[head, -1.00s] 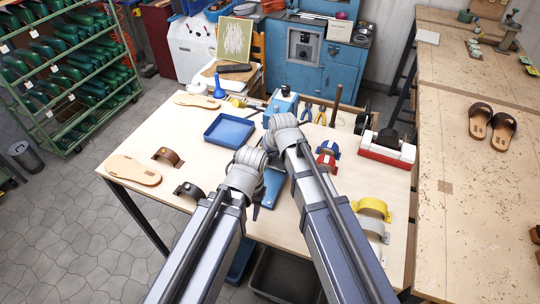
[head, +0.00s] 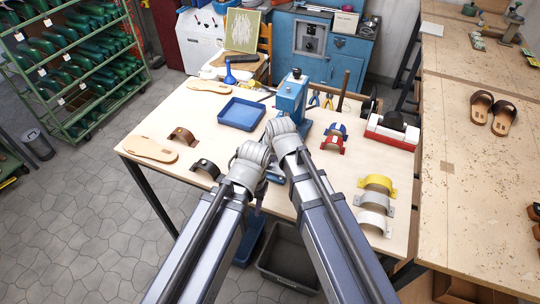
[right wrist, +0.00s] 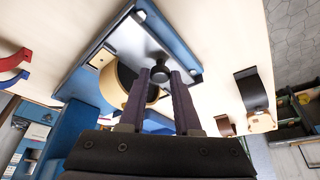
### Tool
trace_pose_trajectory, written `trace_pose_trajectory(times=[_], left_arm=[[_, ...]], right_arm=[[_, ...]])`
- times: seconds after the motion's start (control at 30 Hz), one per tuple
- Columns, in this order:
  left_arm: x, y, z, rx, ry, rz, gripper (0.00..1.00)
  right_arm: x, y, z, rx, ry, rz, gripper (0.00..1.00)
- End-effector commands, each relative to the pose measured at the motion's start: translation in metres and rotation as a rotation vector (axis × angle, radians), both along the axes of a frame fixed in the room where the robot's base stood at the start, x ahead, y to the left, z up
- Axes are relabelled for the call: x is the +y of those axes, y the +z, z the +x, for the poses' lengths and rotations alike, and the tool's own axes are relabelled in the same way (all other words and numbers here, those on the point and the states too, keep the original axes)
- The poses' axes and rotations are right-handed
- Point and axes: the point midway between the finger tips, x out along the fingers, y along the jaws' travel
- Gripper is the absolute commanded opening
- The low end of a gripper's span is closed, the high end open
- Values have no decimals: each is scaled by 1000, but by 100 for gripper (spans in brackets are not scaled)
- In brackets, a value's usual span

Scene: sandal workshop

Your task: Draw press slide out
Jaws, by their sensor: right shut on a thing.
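The blue press (head: 291,95) stands on the workbench, just beyond my arms. In the right wrist view its slide shows as a grey plate (right wrist: 128,38) with a blue edge (right wrist: 172,32) and a dark round knob (right wrist: 160,74). My right gripper (right wrist: 163,78) is shut on this knob. In the head view my arms hide most of the slide; only a bit of blue shows between the wrists. My left gripper's fingers are mostly hidden below its wrist, so their opening is unclear.
A blue tray (head: 241,114), sandal soles (head: 150,150) and brown and black straps lie left on the bench. Red, blue, yellow and white straps (head: 377,184) lie right. A grey bin (head: 288,258) is under the front edge. A side table (head: 480,170) stands right.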

Motion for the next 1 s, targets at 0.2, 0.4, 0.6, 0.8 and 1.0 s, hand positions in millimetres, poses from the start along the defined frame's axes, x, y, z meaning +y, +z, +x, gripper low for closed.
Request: trace_pose_trajectory(times=[0.2,0.4,0.6,0.8,1.0], left_arm=[[0,0,0,0,0,0,48],[0,0,0,0,0,0,48],[0,0,0,0,0,0,48],[0,0,0,0,0,0,48],[0,5,0,0,0,0,48]], right_arm=[[2,0,-5,2,1,1,0],[2,0,-6,4,1,3,37],[2,0,-5,2,0,2,60],[2,0,-4,-1,0,0,62],[1,5,-5,-1,0,0,62]])
